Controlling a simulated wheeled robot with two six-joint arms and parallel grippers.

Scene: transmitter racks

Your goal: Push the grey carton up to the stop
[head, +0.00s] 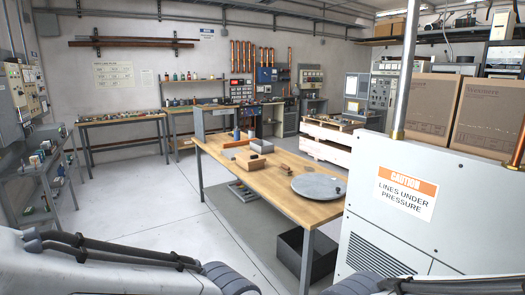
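A small grey box (265,144), which looks like the grey carton, sits on the wooden tabletop (222,151) of the workbench in the middle of the room. I cannot make out which thing is the stop. Neither of my grippers is in view; only parts of my arms show along the bottom edge, well short of the grey box.
A round grey plate (318,187) with a dark knob lies on the bench's near right. A dark open bin (306,256) stands on the floor by the bench. A white cabinet (445,215) with a caution label blocks the right. The floor left of the bench (140,200) is clear.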

